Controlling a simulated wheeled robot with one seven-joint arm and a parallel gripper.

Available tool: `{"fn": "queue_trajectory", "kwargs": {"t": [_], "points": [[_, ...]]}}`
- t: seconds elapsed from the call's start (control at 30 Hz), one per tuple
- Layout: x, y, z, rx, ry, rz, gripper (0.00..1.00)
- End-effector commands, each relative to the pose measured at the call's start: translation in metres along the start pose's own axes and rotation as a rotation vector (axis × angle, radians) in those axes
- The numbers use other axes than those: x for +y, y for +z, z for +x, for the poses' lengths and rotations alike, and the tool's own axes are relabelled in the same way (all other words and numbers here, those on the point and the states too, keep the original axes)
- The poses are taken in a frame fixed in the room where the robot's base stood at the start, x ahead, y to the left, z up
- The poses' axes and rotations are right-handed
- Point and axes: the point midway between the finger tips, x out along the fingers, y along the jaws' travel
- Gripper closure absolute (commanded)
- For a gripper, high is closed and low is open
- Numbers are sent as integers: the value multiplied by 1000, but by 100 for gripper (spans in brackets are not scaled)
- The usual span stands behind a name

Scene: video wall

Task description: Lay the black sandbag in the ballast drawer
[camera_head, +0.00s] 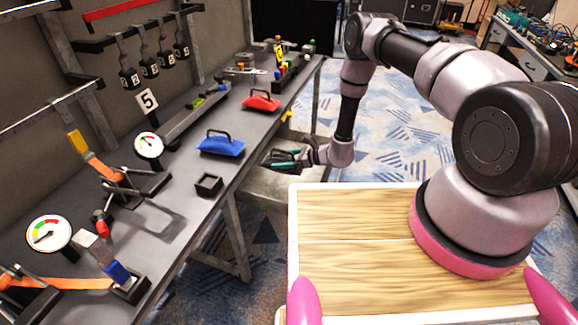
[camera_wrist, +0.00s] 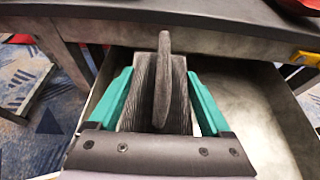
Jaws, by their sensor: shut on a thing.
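The black sandbag (camera_wrist: 141,92), dark and ribbed with an upright handle (camera_wrist: 162,85), is between the teal fingers of my gripper (camera_wrist: 160,75). My gripper is shut on it. In the head view the gripper (camera_head: 287,158) is beside the table's right edge, and the sandbag (camera_head: 277,159) shows only as a small dark shape. The ballast drawer (camera_head: 262,185) is pulled out below the tabletop. In the wrist view the bag is over the open drawer (camera_wrist: 240,95). Whether the bag touches the drawer floor I cannot tell.
A blue sandbag (camera_head: 220,145) and a red sandbag (camera_head: 261,101) lie on the grey table (camera_head: 183,215). A small black square holder (camera_head: 208,184) stands near its edge. Gauges and clamps stand at the left. A yellow piece (camera_wrist: 305,58) shows at the drawer's right.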

Motion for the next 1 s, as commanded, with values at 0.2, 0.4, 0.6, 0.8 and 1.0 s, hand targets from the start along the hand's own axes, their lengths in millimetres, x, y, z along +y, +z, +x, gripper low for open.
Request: {"fn": "queue_trajectory", "kwargs": {"t": [0.2, 0.4, 0.6, 0.8, 1.0], "points": [[0, -31, 13, -1, 0, -1, 100], [-1, -43, 18, -2, -1, 0, 100], [0, -67, 28, -2, -1, 0, 100], [-1, -78, 33, -3, -2, 0, 100], [-1, -77, 33, -3, -2, 0, 100]]}}
